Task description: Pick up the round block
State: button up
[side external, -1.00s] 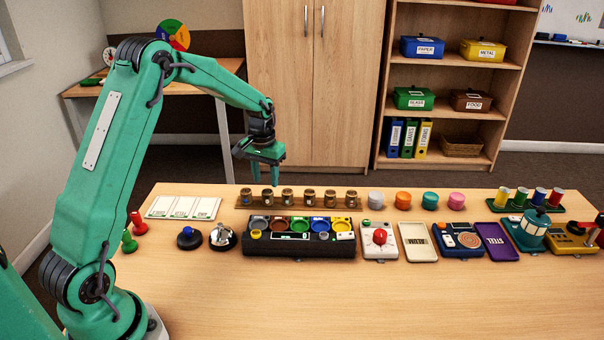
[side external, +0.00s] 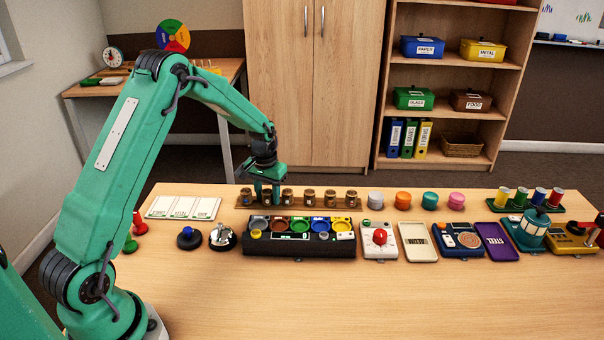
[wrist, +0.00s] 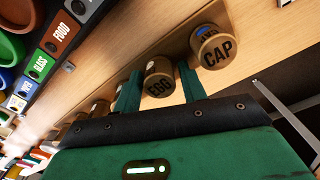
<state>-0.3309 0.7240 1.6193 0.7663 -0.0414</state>
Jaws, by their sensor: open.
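My gripper (side external: 267,203) is open and low over the left part of a row of small brown round pieces on a wooden strip (side external: 330,208). In the wrist view its two green fingers (wrist: 158,78) stand on either side of a round piece marked EGG (wrist: 159,87); whether they touch it I cannot tell. A similar piece marked CAP (wrist: 213,50) stands just outside the fingers. Right of the strip stand separate plain round blocks: grey (side external: 375,200), orange (side external: 403,200), teal (side external: 430,201) and pink (side external: 456,201).
A black sorting box (side external: 300,244) with coloured round openings sits in front of the strip. White cards (side external: 183,207) lie to the left. A red-button device (side external: 380,240) and other devices stand to the right. The front of the table (side external: 350,300) is clear.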

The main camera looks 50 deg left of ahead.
aim_at(269, 192)
dwell(0.4)
jog(key=c, duration=0.7)
jog(key=shift+r, duration=0.75)
jog(key=r, duration=0.3)
jog(key=shift+d+r, duration=0.1)
jog(key=shift+d, duration=0.3)
jog(key=d+r, duration=0.2)
jog(key=d, duration=0.1)
jog(key=s+d+r, duration=0.1)
jog(key=d+r, duration=0.1)
jog(key=d, duration=0.2)
jog(key=s+d+r, duration=0.1)
jog(key=d+r, duration=0.1)
jog(key=d, duration=0.1)
jog(key=shift+s+d+r, duration=0.2)
jog(key=shift+d, duration=0.1)
